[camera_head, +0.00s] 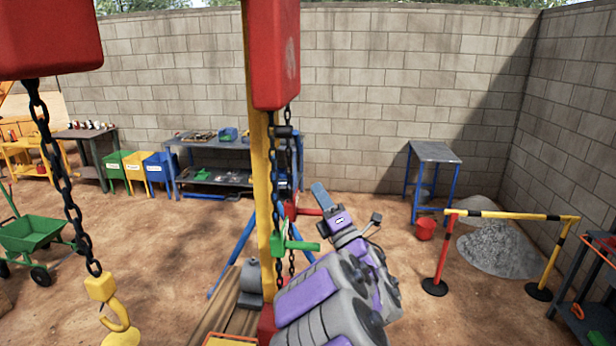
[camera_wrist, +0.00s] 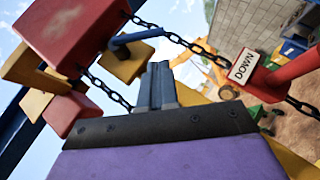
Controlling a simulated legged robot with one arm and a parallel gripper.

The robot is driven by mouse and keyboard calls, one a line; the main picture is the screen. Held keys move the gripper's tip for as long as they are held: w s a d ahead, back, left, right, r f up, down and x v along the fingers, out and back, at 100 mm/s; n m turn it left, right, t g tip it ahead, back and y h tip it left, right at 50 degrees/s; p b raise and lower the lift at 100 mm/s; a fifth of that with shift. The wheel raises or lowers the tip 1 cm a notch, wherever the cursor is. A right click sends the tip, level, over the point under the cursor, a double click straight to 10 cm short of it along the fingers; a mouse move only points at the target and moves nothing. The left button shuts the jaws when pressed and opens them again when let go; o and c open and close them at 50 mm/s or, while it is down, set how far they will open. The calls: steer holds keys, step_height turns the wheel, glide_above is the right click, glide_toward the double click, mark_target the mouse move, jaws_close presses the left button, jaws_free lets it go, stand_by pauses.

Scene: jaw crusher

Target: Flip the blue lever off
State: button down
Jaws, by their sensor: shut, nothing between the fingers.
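The blue lever (camera_wrist: 137,36) shows in the wrist view as a short blue rod by a yellow block, just above and left of my fingertips in the picture. I cannot tell whether they touch. My gripper (camera_wrist: 157,68) is shut and empty, its two grey-blue fingers side by side. In the head view my gripper (camera_head: 319,192) points up and left from my purple arm, beside the yellow post (camera_head: 259,160). I cannot make out the blue lever clearly there. A red lever (camera_wrist: 297,66) beside a DOWN label (camera_wrist: 243,66) lies to the right in the wrist view.
A green lever (camera_head: 303,246) and a red lever (camera_head: 309,211) stick out from the post. Chains (camera_head: 272,190) hang close to my gripper under a red block (camera_head: 273,55). A yellow hook (camera_head: 117,312) hangs at left.

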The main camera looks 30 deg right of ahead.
steer(key=p+x, duration=0.1)
steer(key=x, duration=0.8)
steer(key=shift+w, duration=0.2)
steer(key=shift+w+d+f+n+y+b, duration=0.15)
steer(key=shift+n+y+b, duration=0.15)
steer(key=shift+b, duration=0.15)
